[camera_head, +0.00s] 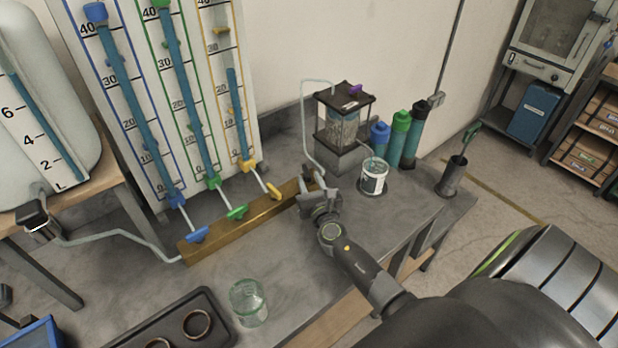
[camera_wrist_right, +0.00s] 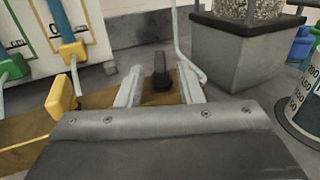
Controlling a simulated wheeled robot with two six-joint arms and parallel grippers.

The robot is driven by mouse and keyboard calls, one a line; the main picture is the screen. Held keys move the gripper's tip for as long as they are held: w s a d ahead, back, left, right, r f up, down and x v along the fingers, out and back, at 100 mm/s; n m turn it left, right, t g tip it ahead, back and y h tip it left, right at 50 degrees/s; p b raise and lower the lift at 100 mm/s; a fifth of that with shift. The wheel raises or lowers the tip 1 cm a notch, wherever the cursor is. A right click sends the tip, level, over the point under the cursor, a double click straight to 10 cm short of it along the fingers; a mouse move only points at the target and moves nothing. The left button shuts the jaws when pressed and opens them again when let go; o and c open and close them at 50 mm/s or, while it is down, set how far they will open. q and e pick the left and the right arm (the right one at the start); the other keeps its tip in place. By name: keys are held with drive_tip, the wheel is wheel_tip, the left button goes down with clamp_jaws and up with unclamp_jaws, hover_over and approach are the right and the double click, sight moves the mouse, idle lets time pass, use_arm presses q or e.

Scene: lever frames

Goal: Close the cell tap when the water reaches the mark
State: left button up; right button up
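The cell (camera_head: 342,125) is a clear box of gravel between dark plates on a grey block. A pale tube runs from it down to the end of the brass manifold (camera_head: 238,228). The dark tap lever (camera_wrist_right: 161,74) stands there, between the fingers of my right gripper (camera_wrist_right: 160,80). The fingers are apart, with a gap on each side of the lever. The right gripper (camera_head: 316,189) also shows at the manifold's right end in the head view. A marked beaker (camera_head: 374,180) stands right of it; its water level is too small to read. My left gripper is out of view.
Blue (camera_head: 197,235), green (camera_head: 237,212) and yellow (camera_head: 273,191) tap levers sit along the manifold, left of the gripper. A glass jar (camera_head: 248,303) and dark tray (camera_head: 215,305) are at the front. Coloured bottles (camera_head: 413,135) stand behind the beaker.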

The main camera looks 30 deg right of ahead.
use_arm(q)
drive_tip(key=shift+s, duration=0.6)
use_arm(e)
drive_tip(key=shift+w+d, duration=0.2)
drive_tip(key=shift+w, duration=0.4)
clamp_jaws()
drive_tip(key=shift+w+a+r+m+g+h+p, duration=0.1)
drive_tip(key=shift+a+m+g+h+p, duration=0.15)
drive_tip(key=shift+m+h, duration=0.35)
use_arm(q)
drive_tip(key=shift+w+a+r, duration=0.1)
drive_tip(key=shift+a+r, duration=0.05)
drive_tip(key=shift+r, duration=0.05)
use_arm(e)
drive_tip(key=shift+m+g+h, duration=0.65)
drive_tip(key=shift+m+h, duration=0.05)
drive_tip(key=shift+h, duration=0.5)
unclamp_jaws()
